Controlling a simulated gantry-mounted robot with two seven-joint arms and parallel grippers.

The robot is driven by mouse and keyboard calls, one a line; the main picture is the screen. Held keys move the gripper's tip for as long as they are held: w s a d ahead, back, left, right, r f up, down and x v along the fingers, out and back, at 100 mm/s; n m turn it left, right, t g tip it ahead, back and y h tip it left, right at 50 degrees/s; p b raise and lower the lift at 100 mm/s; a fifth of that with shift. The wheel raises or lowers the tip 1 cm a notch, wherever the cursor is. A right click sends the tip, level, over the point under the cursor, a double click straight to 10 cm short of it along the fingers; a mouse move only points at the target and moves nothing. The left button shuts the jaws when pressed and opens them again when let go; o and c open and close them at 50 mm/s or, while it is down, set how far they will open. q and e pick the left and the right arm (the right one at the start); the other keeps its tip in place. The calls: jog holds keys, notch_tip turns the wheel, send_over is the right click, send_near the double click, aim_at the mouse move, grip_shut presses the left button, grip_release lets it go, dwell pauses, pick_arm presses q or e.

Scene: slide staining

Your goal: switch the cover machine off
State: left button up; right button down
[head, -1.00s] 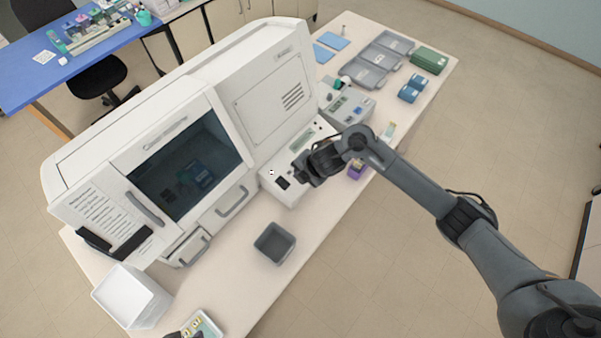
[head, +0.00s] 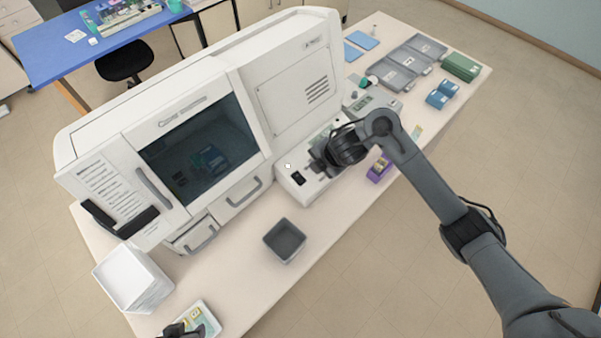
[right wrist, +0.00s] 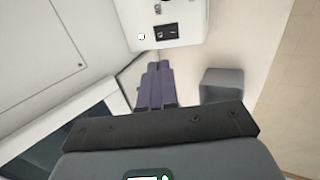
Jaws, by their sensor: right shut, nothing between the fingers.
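The white cover machine (head: 215,110) has a dark glass window and a low control panel at its right side. A black rocker switch (head: 299,178) sits at the near end of this panel; it also shows in the right wrist view (right wrist: 166,32). Whether it is pressed on or off is too small to tell. My right gripper (head: 316,166) is over the panel just right of the switch. In the right wrist view, its purple-grey fingers (right wrist: 155,70) are shut and empty, pointing toward the switch edge of the panel. A dark part (head: 180,330) at the bottom edge may be my left gripper.
A grey open bin (head: 284,254) stands in front of the machine. A white box (head: 132,276) is at the left. A purple holder (head: 379,168) stands right of my right gripper. Grey trays (head: 410,57) and blue and green boxes fill the far right.

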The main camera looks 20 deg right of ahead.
jog(key=shift+f, duration=0.1)
jog(key=b, duration=0.3)
send_near(298, 174)
jog(key=x, duration=0.5)
jog(key=shift+s+a, duration=0.1)
jog(key=shift+x, duration=0.9)
